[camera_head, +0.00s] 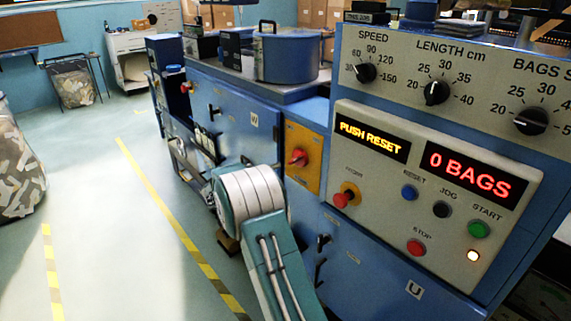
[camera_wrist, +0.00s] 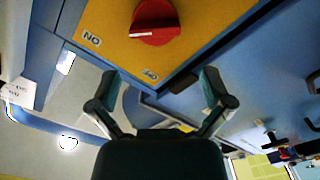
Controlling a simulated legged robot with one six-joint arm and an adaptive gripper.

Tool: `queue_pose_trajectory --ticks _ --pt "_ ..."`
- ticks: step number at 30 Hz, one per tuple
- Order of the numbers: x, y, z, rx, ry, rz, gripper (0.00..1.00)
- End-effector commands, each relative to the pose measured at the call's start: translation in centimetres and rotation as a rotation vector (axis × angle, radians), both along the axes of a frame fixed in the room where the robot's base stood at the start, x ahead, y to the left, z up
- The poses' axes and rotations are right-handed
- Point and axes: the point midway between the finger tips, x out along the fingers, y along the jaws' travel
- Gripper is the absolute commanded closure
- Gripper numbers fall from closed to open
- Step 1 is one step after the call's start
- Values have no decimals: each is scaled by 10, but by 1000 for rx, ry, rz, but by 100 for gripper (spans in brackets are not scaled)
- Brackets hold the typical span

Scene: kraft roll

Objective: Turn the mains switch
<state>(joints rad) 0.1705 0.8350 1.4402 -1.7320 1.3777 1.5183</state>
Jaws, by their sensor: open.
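The mains switch is a red rotary knob (camera_head: 298,157) on a yellow plate (camera_head: 292,178) on the blue cabinet front. In the wrist view the red knob (camera_wrist: 155,20) is at the top, with a pale line across its near face. The yellow plate (camera_wrist: 105,30) carries an ON label (camera_wrist: 91,38) at left and an OFF label (camera_wrist: 150,75) below the knob, both inverted in this view. My gripper (camera_wrist: 159,76) is open and empty. The knob is beyond its fingertips, not between them. My gripper is not clearly visible in the head view; my arm shows there.
A control panel (camera_head: 345,222) with knobs, buttons and lit displays stands at right. A blue pot (camera_head: 286,55) sits on the machine top. Small black handles (camera_head: 322,243) project below the plate. A filled bag (camera_head: 15,165) stands far left; the floor (camera_head: 95,190) between is clear.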

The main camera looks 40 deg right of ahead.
Motion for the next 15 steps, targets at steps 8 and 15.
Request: queue_pose_trajectory --ticks 8,15 --pt "-3 34 0 -1 0 -2 0" --pt "-4 36 0 -1 0 -4 0"
